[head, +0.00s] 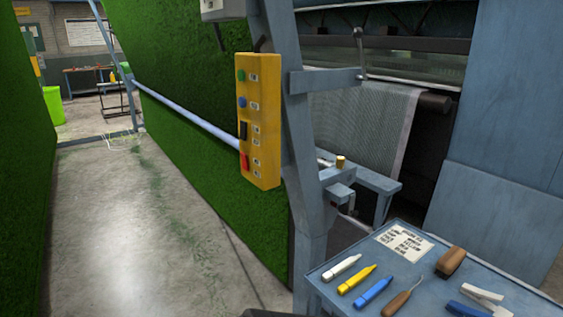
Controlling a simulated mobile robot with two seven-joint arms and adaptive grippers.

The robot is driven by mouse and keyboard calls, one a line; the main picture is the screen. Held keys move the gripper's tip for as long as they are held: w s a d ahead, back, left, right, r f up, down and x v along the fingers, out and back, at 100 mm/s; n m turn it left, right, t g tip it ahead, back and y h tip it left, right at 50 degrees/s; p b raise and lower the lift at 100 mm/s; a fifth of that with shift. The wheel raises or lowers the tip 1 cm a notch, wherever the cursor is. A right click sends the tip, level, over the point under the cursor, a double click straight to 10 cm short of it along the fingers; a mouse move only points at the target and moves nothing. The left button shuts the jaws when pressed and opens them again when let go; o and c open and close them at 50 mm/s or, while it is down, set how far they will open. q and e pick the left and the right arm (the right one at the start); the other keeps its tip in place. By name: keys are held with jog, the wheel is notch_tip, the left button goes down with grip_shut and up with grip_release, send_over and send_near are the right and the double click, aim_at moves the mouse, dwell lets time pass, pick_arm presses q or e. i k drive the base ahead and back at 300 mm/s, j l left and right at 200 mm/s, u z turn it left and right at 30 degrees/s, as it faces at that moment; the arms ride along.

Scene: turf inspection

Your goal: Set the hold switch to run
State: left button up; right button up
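A yellow control box (262,150) is fixed to a blue-grey steel post, right of the green turf wall. Its face carries, from top to bottom, a green button (240,75), a blue button (242,102), a black switch (243,131) and a red switch (244,161). Small labels sit beside them, too small to read. I cannot tell which one is the hold switch or how it is set. Neither of my grippers shows, and nothing touches the box.
A blue tray table (432,297) at the lower right holds several markers, a brush (451,263), a wooden-handled tool (402,296) and a printed card (403,244). A blue rail (187,111) runs along the turf wall. The concrete floor at the left is clear.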

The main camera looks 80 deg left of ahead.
aim_at(245, 163)
jog(key=i+j+u, duration=0.1)
jog(key=u, duration=0.3)
jog(key=i+u, duration=0.2)
jog(key=u, duration=2.45)
